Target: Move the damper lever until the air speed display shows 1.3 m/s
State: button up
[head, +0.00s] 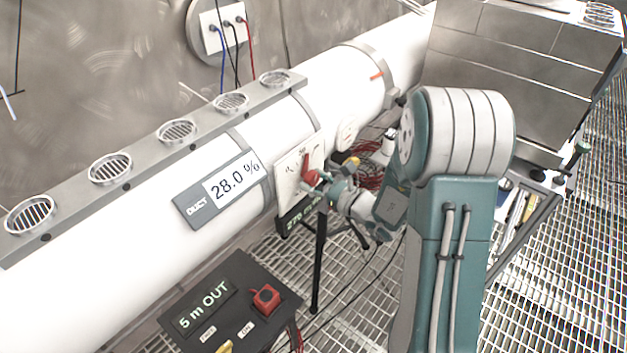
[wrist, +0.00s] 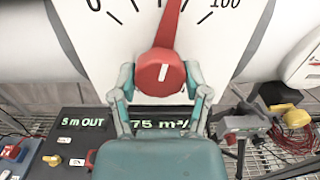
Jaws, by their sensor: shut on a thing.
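The red damper lever (head: 308,172) is on a white dial plate (head: 286,176) on the side of the white duct. In the wrist view the lever's round hub (wrist: 160,73) is at the centre, and its arm points up and slightly right, between the 0 and 100 marks. My gripper (wrist: 160,86) is shut on the hub, one finger on each side. A dark display (wrist: 165,124) below the plate reads about "75 m³/", its ends hidden by my gripper. A duct display (head: 222,190) reads 28.0 %. I see no readout in m/s.
Grating floor lies below.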

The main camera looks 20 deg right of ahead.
jog(key=o, duration=1.1)
jog(key=shift+o, duration=0.2)
jog(key=v, duration=1.2)
jog(key=shift+a, duration=0.1)
